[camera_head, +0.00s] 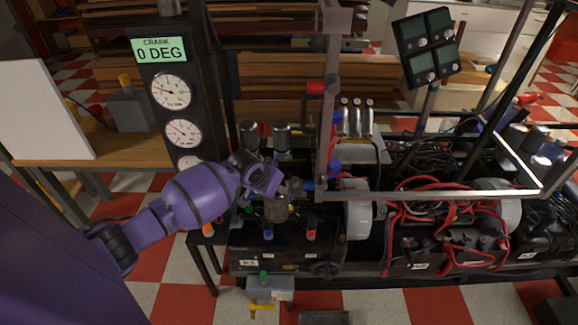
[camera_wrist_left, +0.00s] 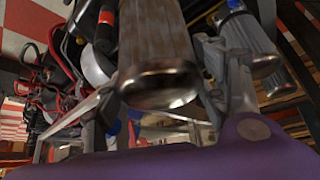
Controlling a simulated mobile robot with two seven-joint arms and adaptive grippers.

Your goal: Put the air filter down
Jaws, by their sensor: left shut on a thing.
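The air filter is a ribbed metal cylinder (camera_head: 277,209) just below my left gripper (camera_head: 284,190) in the head view. In the left wrist view the air filter (camera_wrist_left: 157,45) is large and close, with a shiny rounded end rim. My left gripper (camera_wrist_left: 155,95) is shut on it, one finger on each side. The head view shows the filter over the near left end of the black engine bench; whether it touches anything below is unclear. The wrist hides part of the grip. My right gripper is not in view.
Two similar canisters (camera_head: 282,138) stand behind the gripper. A gauge column (camera_head: 172,105) reading "CRANK 0 DEG" stands to the left. A metal frame post (camera_head: 329,110) rises close to the right of the gripper. Red hoses (camera_head: 430,205) and dark machinery crowd the right side.

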